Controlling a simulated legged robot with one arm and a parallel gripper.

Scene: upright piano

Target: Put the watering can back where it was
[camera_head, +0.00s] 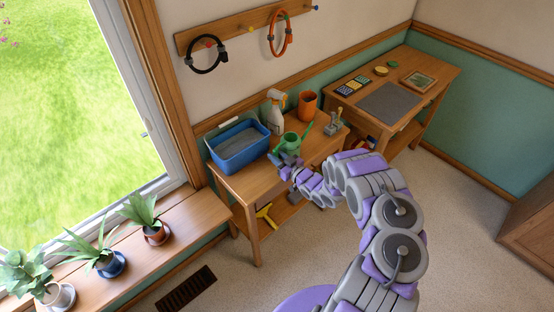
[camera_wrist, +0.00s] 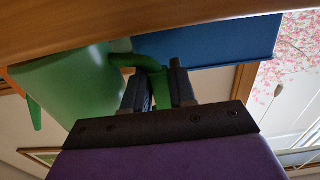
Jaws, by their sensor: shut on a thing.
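The green watering can (camera_head: 288,142) is at the front edge of the small wooden table (camera_head: 252,181), just right of the blue tub (camera_head: 233,158). My gripper (camera_head: 287,160) reaches it from the front. In the wrist view, the two dark fingers of my gripper (camera_wrist: 158,88) are shut on the can's green handle, with the can's body (camera_wrist: 75,90) to the left and the blue tub (camera_wrist: 215,42) behind to the right. I cannot tell whether the can's base touches the tabletop.
A spray bottle (camera_head: 276,117), an orange pot (camera_head: 307,106) and a small tool holder (camera_head: 335,125) stand on the same table. A yellow tool (camera_head: 265,215) lies on its lower shelf. Potted plants (camera_head: 108,262) line the windowsill. A desk (camera_head: 420,110) stands at the back right.

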